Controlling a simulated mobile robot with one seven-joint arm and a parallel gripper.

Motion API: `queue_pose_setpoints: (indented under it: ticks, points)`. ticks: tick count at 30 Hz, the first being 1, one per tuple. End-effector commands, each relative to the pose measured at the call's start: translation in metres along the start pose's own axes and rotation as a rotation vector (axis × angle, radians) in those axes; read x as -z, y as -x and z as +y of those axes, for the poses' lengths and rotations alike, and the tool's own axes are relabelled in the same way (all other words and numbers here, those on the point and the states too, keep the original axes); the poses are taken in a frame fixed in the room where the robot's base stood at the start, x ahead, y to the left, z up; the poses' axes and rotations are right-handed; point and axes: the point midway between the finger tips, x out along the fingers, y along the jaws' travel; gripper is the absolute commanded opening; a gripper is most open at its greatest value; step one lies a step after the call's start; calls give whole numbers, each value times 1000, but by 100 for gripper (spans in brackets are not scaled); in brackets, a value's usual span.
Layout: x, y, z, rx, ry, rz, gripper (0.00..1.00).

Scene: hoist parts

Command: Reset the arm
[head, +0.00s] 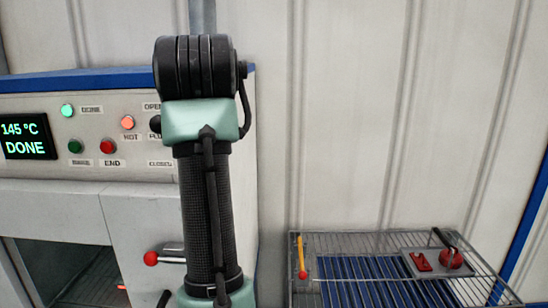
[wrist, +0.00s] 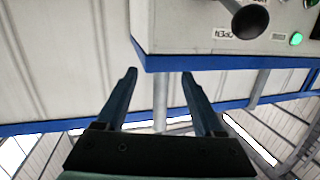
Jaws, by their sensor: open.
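My arm rises in the middle of the head view, in front of the oven's right end; my gripper is outside that view. In the wrist view my gripper (wrist: 160,75) is open, its two dark fingers apart with nothing between them. The wrist picture appears upside down, with the oven panel and a black knob (wrist: 250,20) at its top. The oven (head: 60,175) in the head view has a display (head: 27,137) reading 145 °C DONE.
Red-knobbed levers (head: 151,258) stick out at the oven's front. To the right is a wire rack (head: 375,240) with a yellow-handled tool (head: 301,258) and a grey plate (head: 425,265) holding red parts (head: 450,258). A corrugated wall (head: 370,110) stands behind; the air above the rack is clear.

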Motion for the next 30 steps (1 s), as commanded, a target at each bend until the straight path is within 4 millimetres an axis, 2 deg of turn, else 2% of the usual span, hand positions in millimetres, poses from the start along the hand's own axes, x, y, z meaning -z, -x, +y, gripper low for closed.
queue_pose_setpoints:
  ticks: [1,5,8,15,18,22,30]
  points:
    - [-12,11,8,-11,3,74,70]
    - [-17,53,27,-45,19,278,70]
    - [-21,97,39,-75,37,436,70]
    - [-33,216,54,-149,91,768,70]
    - [-36,253,55,-170,110,856,70]
    - [-37,279,54,-184,124,916,70]
    - [-36,284,54,-186,126,927,70]
